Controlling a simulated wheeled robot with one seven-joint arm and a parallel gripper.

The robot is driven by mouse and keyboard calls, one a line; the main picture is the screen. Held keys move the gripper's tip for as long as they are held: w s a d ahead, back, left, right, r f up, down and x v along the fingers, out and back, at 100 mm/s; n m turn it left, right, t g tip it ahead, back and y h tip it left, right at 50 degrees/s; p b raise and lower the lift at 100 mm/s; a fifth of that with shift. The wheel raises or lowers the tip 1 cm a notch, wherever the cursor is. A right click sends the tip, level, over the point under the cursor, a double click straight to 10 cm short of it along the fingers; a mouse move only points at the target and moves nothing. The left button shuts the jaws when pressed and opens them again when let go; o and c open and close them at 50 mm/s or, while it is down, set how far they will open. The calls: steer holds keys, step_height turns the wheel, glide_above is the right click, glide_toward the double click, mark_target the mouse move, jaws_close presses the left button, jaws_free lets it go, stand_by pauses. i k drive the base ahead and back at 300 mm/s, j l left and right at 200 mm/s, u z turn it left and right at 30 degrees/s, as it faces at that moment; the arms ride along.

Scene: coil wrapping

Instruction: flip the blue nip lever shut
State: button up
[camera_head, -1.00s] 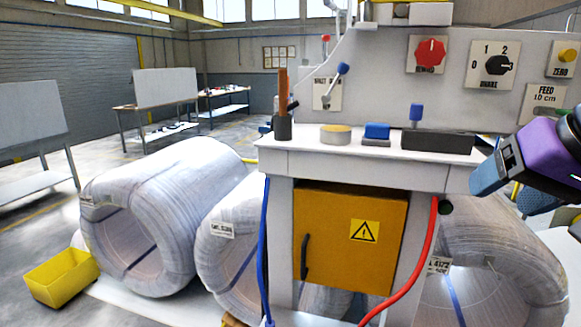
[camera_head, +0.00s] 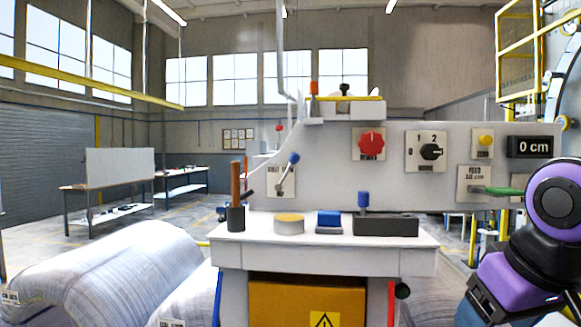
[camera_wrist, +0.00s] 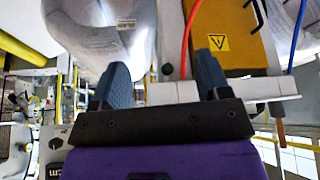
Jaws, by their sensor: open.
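A lever with a blue knob (camera_head: 293,158) stands on a small plate at the left of the grey machine panel. It is tilted up and to the right; its plate's label is not legible. A second blue knob (camera_head: 363,199) stands upright on a black block on the bench. My gripper is at the lower right of the head view, to the right of both and apart from them, with its fingertips out of frame. In the wrist view my gripper (camera_wrist: 163,78) is open, with two dark fingers spread and nothing between them. The lever cannot be made out there.
The white bench (camera_head: 325,258) holds a cup with sticks (camera_head: 236,218), a round tin (camera_head: 289,223) and a blue block (camera_head: 329,219). A red knob (camera_head: 371,144) and a black dial (camera_head: 431,152) are on the panel. Large wrapped coils (camera_head: 120,265) lie at left.

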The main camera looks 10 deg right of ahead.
mark_target(294, 158)
steer(key=j+z, duration=0.25)
steer(key=j, duration=0.55)
steer(key=j+z, duration=0.25)
steer(key=j, duration=0.5)
